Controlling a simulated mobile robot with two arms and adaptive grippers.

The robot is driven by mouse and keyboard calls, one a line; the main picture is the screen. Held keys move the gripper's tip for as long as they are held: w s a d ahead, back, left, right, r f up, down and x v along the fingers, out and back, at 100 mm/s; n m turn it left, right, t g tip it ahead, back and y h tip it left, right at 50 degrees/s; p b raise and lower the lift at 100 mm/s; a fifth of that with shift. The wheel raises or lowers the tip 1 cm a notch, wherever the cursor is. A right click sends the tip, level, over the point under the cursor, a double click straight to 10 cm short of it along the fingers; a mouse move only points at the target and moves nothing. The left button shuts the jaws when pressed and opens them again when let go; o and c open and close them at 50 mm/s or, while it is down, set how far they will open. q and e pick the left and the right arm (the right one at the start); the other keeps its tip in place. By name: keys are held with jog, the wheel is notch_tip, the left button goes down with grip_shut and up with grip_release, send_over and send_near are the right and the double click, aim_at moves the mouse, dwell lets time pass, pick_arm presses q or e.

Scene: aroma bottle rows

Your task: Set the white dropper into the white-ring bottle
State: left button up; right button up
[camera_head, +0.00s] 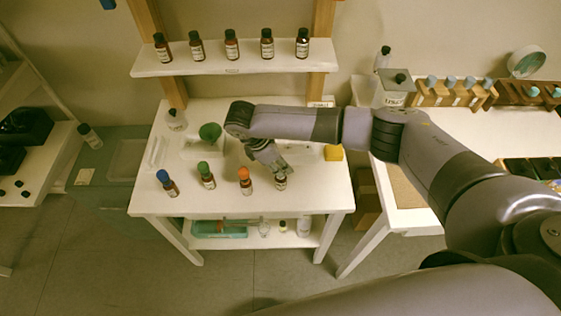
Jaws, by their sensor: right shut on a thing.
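My right gripper (277,169) is shut at the top of a brown bottle (281,184), the rightmost in the front row on the white table (225,205). The bottle stands upright, and its neck and any ring are hidden by the fingers. What the fingers hold is too small and covered to see clearly; it seems to be the white dropper, directly over or at the bottle mouth. I cannot tell whether it is seated. My left gripper is not in view.
Brown bottles with blue (163,176), orange (244,174) and green (204,168) tops stand left of the gripper. A green funnel-like item (210,131) and a yellow block (333,153) are behind. Several dark-capped bottles line the shelf (205,68) above.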

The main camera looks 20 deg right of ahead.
jog(key=shift+f, duration=0.45)
jog(key=o, duration=0.7)
notch_tip(320, 180, up, 7)
jog(key=p, duration=0.7)
dwell(0.5)
